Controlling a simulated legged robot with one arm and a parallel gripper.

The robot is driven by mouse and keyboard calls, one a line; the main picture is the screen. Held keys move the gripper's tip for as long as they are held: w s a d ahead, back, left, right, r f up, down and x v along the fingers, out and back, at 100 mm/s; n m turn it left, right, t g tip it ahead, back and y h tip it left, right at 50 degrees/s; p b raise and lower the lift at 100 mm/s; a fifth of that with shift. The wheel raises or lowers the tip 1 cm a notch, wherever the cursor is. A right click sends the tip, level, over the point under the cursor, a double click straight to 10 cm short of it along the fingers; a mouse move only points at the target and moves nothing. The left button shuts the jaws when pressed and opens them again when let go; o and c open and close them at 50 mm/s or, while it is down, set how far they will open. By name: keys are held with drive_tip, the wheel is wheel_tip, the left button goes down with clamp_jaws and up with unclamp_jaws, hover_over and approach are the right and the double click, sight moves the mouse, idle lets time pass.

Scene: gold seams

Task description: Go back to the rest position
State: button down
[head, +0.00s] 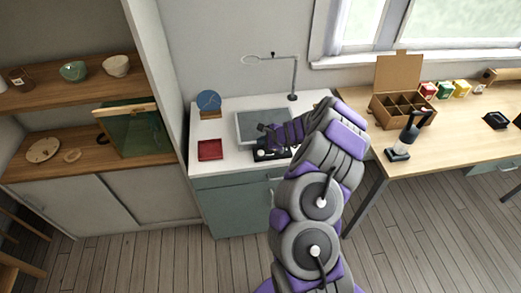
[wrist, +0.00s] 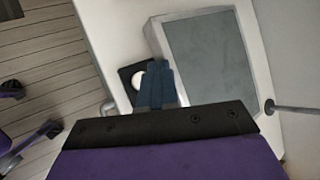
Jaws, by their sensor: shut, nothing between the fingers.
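My purple and grey arm reaches from the bottom of the head view up to the white-topped cabinet (head: 225,125). My gripper (head: 262,141) is low over the cabinet top, in front of the grey panel (head: 258,122). In the wrist view my gripper (wrist: 158,72) shows as dark blue fingers, shut and empty, beside a round white piece on a black tray (wrist: 127,76). The fingers hide part of this tray, and I cannot tell whether they touch it.
A red tray (head: 210,150), a blue disc on a stand (head: 208,101) and a lamp (head: 293,80) share the cabinet top. A wooden desk (head: 445,125) with a divided box (head: 398,108) stands at right. Shelves (head: 60,95) stand at left. The wooden floor is open in front.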

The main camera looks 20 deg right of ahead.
drive_tip(key=shift+r+p, duration=0.45)
drive_tip(key=shift+r, duration=0.4)
drive_tip(key=s+a+r+n+g+y, duration=0.1)
drive_tip(key=s+a+r+n+y, duration=0.15)
drive_tip(key=a+r+n, duration=0.7)
drive_tip(key=s+a+r+n+g+y, duration=0.1)
drive_tip(key=s+a+r+n+g, duration=0.1)
drive_tip(key=s+a+r, duration=0.6)
drive_tip(key=s+a+r+n+g+y, duration=0.1)
drive_tip(key=s+a+r+n+g, duration=0.3)
drive_tip(key=a, duration=0.6)
drive_tip(key=s+r+n+g+h, duration=0.1)
drive_tip(key=s+r+n+h, duration=0.1)
drive_tip(key=s, duration=0.7)
drive_tip(key=s+r+n+g+h, duration=0.1)
drive_tip(key=s+r+n+h, duration=0.1)
drive_tip(key=s, duration=0.8)
drive_tip(key=s+d+n+g+h, duration=0.1)
drive_tip(key=s+d+h, duration=0.3)
drive_tip(key=s+d, duration=0.4)
drive_tip(key=s+n, duration=0.1)
drive_tip(key=s, duration=0.6)
drive_tip(key=shift+s+f, duration=0.25)
drive_tip(key=shift+f, duration=0.1)
